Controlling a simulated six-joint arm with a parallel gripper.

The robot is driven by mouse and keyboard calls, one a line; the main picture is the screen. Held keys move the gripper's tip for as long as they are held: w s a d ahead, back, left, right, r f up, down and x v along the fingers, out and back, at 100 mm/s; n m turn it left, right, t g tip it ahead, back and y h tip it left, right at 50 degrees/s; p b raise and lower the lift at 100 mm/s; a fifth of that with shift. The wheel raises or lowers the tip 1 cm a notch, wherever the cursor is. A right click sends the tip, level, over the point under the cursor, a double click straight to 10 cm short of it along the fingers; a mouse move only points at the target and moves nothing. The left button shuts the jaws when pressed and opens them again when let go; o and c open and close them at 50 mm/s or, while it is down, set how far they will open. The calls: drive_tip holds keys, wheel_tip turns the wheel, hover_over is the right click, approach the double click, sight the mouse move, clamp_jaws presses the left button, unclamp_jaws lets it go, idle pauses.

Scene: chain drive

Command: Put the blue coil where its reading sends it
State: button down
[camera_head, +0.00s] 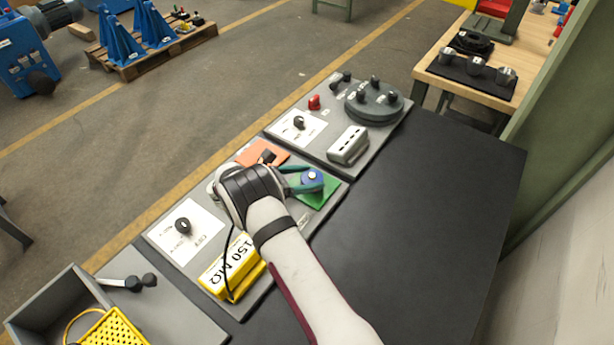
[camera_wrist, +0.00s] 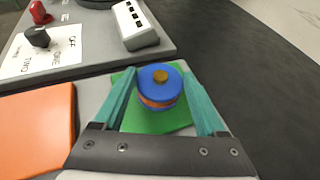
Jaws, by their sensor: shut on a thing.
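The blue coil (camera_head: 312,175) has a blue top with a brass-coloured knob and an orange band below; it shows upright in the wrist view (camera_wrist: 160,76). My gripper (camera_head: 309,181) has its teal fingers (camera_wrist: 168,92) shut on the coil's sides. The coil is over the green pad (camera_head: 327,193), which also shows in the wrist view (camera_wrist: 165,122); I cannot tell whether it touches. The orange pad (camera_head: 250,157) is bare in the wrist view (camera_wrist: 36,130). The yellow meter (camera_head: 225,272) reads 150 MΩ.
A selector knob (camera_head: 183,226) sits on a white plate. The farther panel has a knob (camera_head: 299,122) marked OFF, ONE, TWO, a red knob (camera_head: 314,102), a slotted grey block (camera_head: 348,145) and a round grey fixture (camera_head: 373,104). A yellow basket (camera_head: 112,330) stands front left. Black tabletop at right is clear.

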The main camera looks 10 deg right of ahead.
drive_tip(key=shift+f, duration=0.15)
unclamp_jaws()
drive_tip(key=shift+r, duration=0.25)
drive_tip(key=v, duration=1.2)
drive_tip(key=shift+f, duration=0.1)
